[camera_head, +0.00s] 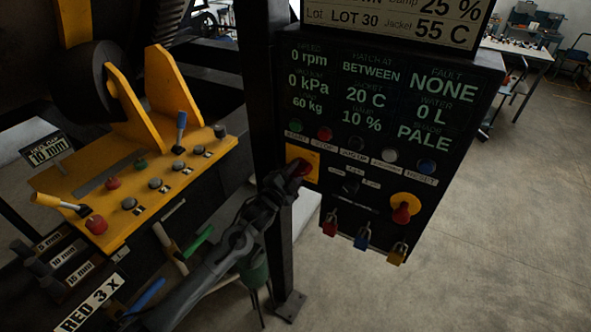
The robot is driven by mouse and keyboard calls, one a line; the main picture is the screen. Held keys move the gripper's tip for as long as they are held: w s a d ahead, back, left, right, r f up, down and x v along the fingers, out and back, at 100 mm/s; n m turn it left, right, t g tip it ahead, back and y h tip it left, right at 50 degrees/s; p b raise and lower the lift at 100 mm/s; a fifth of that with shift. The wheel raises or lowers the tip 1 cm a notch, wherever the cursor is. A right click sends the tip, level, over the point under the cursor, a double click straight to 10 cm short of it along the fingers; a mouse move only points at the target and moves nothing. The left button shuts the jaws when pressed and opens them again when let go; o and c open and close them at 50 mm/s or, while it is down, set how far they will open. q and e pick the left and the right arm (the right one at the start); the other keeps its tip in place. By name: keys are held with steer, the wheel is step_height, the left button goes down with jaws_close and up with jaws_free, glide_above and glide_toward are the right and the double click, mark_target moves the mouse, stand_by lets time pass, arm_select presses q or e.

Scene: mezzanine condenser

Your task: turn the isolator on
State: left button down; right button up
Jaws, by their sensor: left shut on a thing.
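The isolator is a red handle (302,168) on a yellow square plate (313,160) at the left edge of the black control panel (375,168). My left gripper (293,178) comes up from below and is shut on the red handle. The fingers hide the handle's lower left part, and its exact angle is hard to tell. The panel's readouts above are lit green, with "0 rpm", "0 kPa" and "BETWEEN" among them. My right gripper is not in view.
A red mushroom button on a yellow round (404,208) sits at the panel's lower right. Red, blue and yellow padlocks (362,237) hang below. A black post (265,80) stands left of the panel. A yellow console (135,180) with levers is further left.

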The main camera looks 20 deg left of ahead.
arm_select(q)
steer(key=shift+n, duration=1.2)
steer(key=c, duration=0.9)
jaws_free()
steer(key=shift+s, duration=0.1)
steer(key=s, duration=0.3)
steer(key=s+a, duration=0.1)
steer(key=s, duration=0.3)
steer(key=s+b, duration=0.1)
steer(key=s, duration=0.2)
steer(key=shift+s+a, duration=0.25)
steer(key=shift+a, duration=0.15)
